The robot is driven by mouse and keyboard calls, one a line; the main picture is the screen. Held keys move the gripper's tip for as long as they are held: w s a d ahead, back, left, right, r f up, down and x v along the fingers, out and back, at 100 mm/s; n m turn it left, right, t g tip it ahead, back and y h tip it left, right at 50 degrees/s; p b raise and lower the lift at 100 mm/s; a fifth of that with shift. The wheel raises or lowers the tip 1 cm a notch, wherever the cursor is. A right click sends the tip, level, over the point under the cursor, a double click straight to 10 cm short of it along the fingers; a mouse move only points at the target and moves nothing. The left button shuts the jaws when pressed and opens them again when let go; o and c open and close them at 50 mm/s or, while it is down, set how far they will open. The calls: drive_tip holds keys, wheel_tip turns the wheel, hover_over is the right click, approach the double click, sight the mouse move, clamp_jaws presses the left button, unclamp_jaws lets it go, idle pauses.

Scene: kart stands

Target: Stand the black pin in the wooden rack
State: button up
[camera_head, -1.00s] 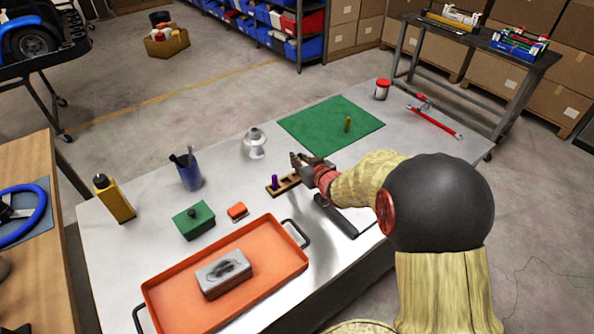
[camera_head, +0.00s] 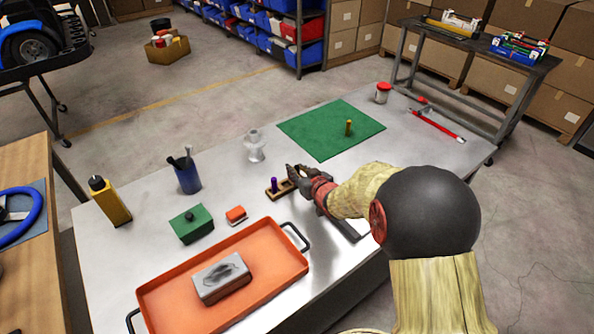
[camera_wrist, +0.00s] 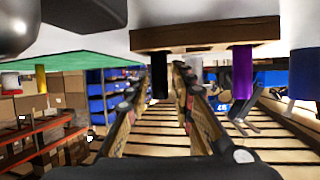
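The wooden rack (camera_head: 270,193) lies on the grey table, with a purple pin (camera_head: 274,184) upright at its left end. My gripper (camera_head: 292,172) is at the rack's right end and hides part of it. The wrist view is upside down and shows the rack (camera_wrist: 205,37) with the purple pin (camera_wrist: 242,73). There the black pin (camera_wrist: 160,77) appears upright at the rack's other end, between my two fingertips, with a narrow gap on each side. My fingers look open. Whether its foot is fully seated is unclear.
A green mat (camera_head: 310,128) with a brass pin (camera_head: 348,127) lies behind the rack. A white stand (camera_head: 254,147) and blue cup (camera_head: 187,178) stand back left. An orange tray (camera_head: 170,296), green box (camera_head: 192,222) and small orange object (camera_head: 236,215) are at front left.

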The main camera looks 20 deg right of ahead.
drive_tip(key=shift+o, duration=0.8)
drive_tip(key=shift+r, duration=0.1)
drive_tip(key=shift+s+r, duration=0.1)
drive_tip(key=shift+r, duration=0.15)
drive_tip(key=p+v, duration=0.4)
drive_tip(key=v, duration=0.8)
drive_tip(key=s+a+r+g+h, duration=0.1)
drive_tip(key=s+r+g+h, duration=0.25)
drive_tip(key=r, duration=0.75)
drive_tip(key=s+a+r+g+y, duration=0.1)
drive_tip(key=s+a+r+g, duration=0.1)
drive_tip(key=s+a, duration=0.4)
drive_tip(key=s+a+r+g+y, duration=0.2)
drive_tip(key=s+a+r, duration=0.2)
drive_tip(key=s, duration=1)
drive_tip(key=shift+s+a, duration=0.2)
drive_tip(key=shift+a, duration=0.9)
